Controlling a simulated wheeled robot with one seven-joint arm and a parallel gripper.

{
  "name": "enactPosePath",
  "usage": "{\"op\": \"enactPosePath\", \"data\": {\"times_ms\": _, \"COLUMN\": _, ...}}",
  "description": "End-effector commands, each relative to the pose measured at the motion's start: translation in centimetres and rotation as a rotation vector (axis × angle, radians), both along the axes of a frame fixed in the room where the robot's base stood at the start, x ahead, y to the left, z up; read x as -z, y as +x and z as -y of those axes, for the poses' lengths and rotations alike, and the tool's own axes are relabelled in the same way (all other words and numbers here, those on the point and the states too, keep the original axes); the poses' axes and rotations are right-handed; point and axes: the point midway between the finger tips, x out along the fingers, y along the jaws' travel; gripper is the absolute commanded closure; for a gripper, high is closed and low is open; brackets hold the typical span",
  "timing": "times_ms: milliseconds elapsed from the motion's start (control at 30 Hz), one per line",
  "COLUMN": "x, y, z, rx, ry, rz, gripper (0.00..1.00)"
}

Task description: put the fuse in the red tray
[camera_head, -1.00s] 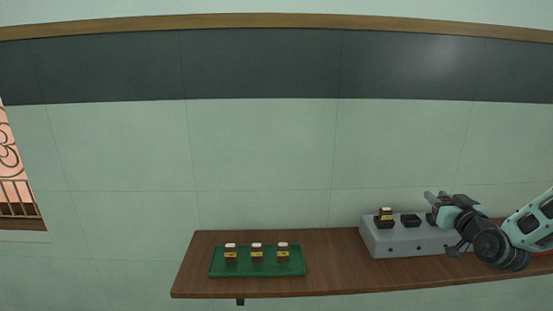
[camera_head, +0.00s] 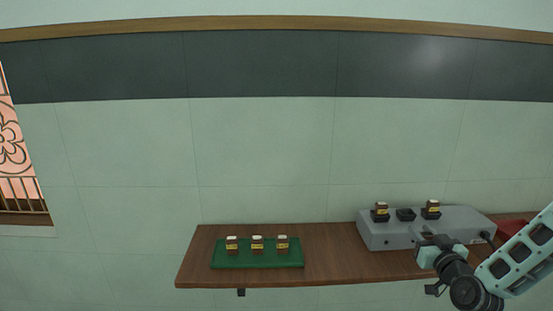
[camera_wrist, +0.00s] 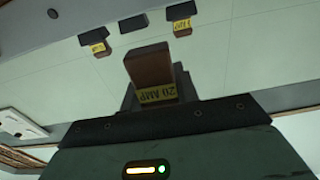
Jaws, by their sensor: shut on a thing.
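A brown fuse (camera_wrist: 150,68) with a yellow "20 AMP" label is held in my gripper in the wrist view. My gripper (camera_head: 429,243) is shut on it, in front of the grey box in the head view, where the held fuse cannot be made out. The red tray (camera_head: 512,225) is at the right on the bench, partly hidden behind my arm.
The grey box (camera_head: 378,236) has an empty middle socket (camera_head: 405,215) between two seated fuses (camera_head: 381,209) (camera_head: 431,207). A green tray (camera_head: 257,262) with three upright fuses stands at the left. The wooden bench (camera_head: 330,265) is bare between tray and box.

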Motion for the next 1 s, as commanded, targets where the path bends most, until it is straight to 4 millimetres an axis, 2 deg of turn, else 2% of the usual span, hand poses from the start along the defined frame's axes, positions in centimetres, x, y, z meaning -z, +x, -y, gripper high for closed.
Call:
{"op": "enactPosePath", "data": {"times_ms": 33, "x": 1.8, "y": -0.7, "z": -1.0, "rx": -0.002, "ry": 0.007, "rz": -0.007, "gripper": 0.92}}
{"op": "enactPosePath", "data": {"times_ms": 100, "x": 4.0, "y": -1.8, "z": -2.1, "rx": 0.003, "ry": 0.008, "rz": -0.010, "gripper": 0.92}}
{"op": "enactPosePath", "data": {"times_ms": 300, "x": 9.1, "y": -5.4, "z": -5.0, "rx": 0.019, "ry": 0.000, "rz": -0.017, "gripper": 0.92}}
{"op": "enactPosePath", "data": {"times_ms": 500, "x": 11.4, "y": -7.5, "z": -6.3, "rx": 0.030, "ry": -0.010, "rz": -0.022, "gripper": 0.92}}
{"op": "enactPosePath", "data": {"times_ms": 667, "x": 12.8, "y": -9.0, "z": -6.1, "rx": 0.034, "ry": -0.010, "rz": -0.028, "gripper": 0.92}}
{"op": "enactPosePath", "data": {"times_ms": 833, "x": 14.9, "y": -12.2, "z": -5.6, "rx": 0.029, "ry": -0.004, "rz": -0.028, "gripper": 0.92}}
{"op": "enactPosePath", "data": {"times_ms": 1000, "x": 15.5, "y": -15.1, "z": -6.0, "rx": 0.027, "ry": -0.004, "rz": -0.024, "gripper": 0.92}}
